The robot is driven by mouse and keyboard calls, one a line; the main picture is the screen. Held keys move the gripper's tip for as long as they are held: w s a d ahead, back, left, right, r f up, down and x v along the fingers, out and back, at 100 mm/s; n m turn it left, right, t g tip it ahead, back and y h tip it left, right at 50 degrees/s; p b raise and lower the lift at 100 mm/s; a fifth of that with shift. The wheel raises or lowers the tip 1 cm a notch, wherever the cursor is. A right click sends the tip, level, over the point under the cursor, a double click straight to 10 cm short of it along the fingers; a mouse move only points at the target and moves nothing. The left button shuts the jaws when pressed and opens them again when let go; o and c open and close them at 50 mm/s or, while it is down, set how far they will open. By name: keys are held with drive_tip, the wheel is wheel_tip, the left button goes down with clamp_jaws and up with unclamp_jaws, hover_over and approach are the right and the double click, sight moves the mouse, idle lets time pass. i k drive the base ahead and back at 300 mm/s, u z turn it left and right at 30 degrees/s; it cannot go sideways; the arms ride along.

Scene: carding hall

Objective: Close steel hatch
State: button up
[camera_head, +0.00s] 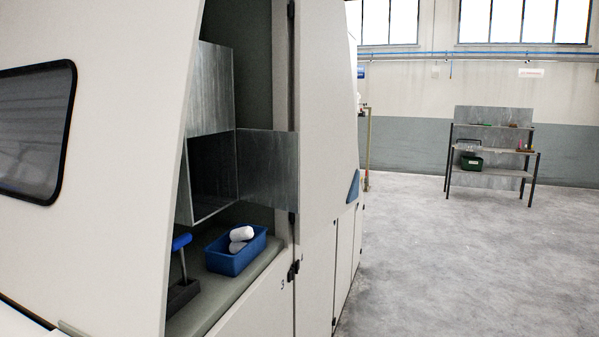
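The steel hatch (268,168) is a square grey metal door on a steel box (212,90) inside the open bay of a large cream machine. The hatch stands open, swung out to the right of the dark box opening (210,170). Its left edge meets the box and its right edge overlaps the bay's right frame in the picture. I cannot see a handle on it. My gripper does not show in this view.
Below the hatch, a blue bin (235,254) with white rolls (240,236) sits on the bay's ledge. A blue-handled tool (181,243) stands in a dark holder to its left. Open grey floor (460,270) lies right, with a shelf rack (490,172) far back.

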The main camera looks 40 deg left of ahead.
sight(268, 160)
drive_tip(key=i, duration=3.3)
drive_tip(key=u, duration=3.75)
drive_tip(key=k, duration=1.15)
drive_tip(key=z, duration=0.45)
drive_tip(key=i, duration=0.45)
drive_tip(key=z, duration=0.1)
